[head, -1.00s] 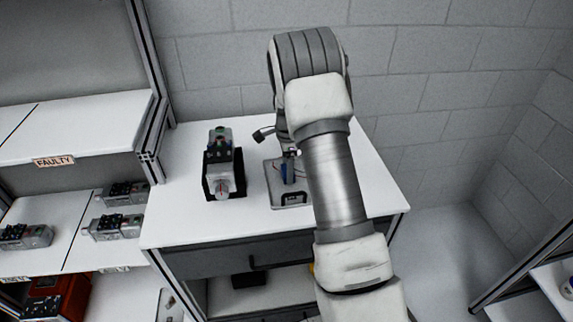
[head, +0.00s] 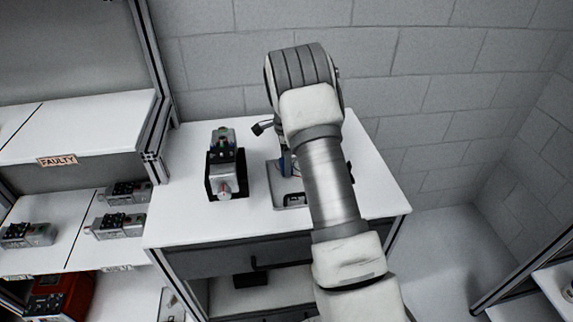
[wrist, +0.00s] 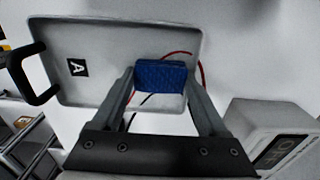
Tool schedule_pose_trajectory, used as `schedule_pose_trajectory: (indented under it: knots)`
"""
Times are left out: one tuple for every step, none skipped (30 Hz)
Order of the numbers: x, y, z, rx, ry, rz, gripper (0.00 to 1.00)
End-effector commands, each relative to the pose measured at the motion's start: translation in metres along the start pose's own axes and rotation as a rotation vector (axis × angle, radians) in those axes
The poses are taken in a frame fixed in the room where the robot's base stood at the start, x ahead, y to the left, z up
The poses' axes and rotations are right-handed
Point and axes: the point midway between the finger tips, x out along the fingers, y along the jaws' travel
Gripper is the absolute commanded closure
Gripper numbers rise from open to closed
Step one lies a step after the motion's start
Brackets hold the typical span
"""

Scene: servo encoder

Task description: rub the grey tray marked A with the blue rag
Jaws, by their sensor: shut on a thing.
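The grey tray marked A (wrist: 105,90) fills much of the wrist view, with its black A label at left and a black handle on its left edge. In the head view the tray (head: 290,203) lies on the white bench, partly hidden by my arm. My gripper (wrist: 163,88) is shut on the blue rag (wrist: 160,74), held between the fingertips over the right part of the tray. I cannot tell whether the rag touches the tray surface. My arm hides most of the gripper in the head view.
Red wire (wrist: 178,54) and a black wire show beside the rag. A light box with a dark display (wrist: 280,150) is close at right in the wrist view. A grey device in a black holder (head: 226,170) stands left of the tray. Bare bench lies at front left.

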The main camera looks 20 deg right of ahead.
Motion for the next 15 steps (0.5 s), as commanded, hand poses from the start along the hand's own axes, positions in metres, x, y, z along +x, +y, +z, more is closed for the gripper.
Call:
schedule_pose_trajectory:
  knots:
    - [0.003, 0.000, 0.000, 0.000, 0.000, 0.000, 0.68]
    - [0.003, 0.000, 0.000, 0.000, 0.000, 0.000, 0.68]
    - [0.002, 0.001, 0.000, 0.000, 0.000, -0.001, 0.68]
    - [0.002, 0.003, 0.000, 0.000, 0.000, 0.000, 0.68]
    - [0.001, 0.004, 0.000, 0.000, 0.000, 0.000, 0.68]
    - [0.002, 0.008, 0.000, 0.000, -0.001, 0.001, 0.68]
    - [0.002, 0.011, 0.000, 0.000, -0.001, 0.001, 0.68]
    - [0.002, 0.014, 0.000, 0.000, 0.000, 0.001, 0.68]
    - [0.002, 0.017, 0.000, 0.000, 0.000, 0.000, 0.68]
    - [0.002, 0.020, 0.000, 0.000, 0.000, 0.001, 0.68]
    - [0.002, 0.023, 0.000, 0.000, 0.000, 0.001, 0.68]
    - [0.002, 0.027, 0.000, 0.000, 0.000, 0.001, 0.68]
    - [0.002, 0.029, 0.000, 0.000, 0.000, 0.000, 0.68]
    - [0.002, 0.031, 0.000, 0.000, 0.000, 0.000, 0.68]
    - [0.002, 0.034, 0.000, 0.000, 0.000, 0.001, 0.68]
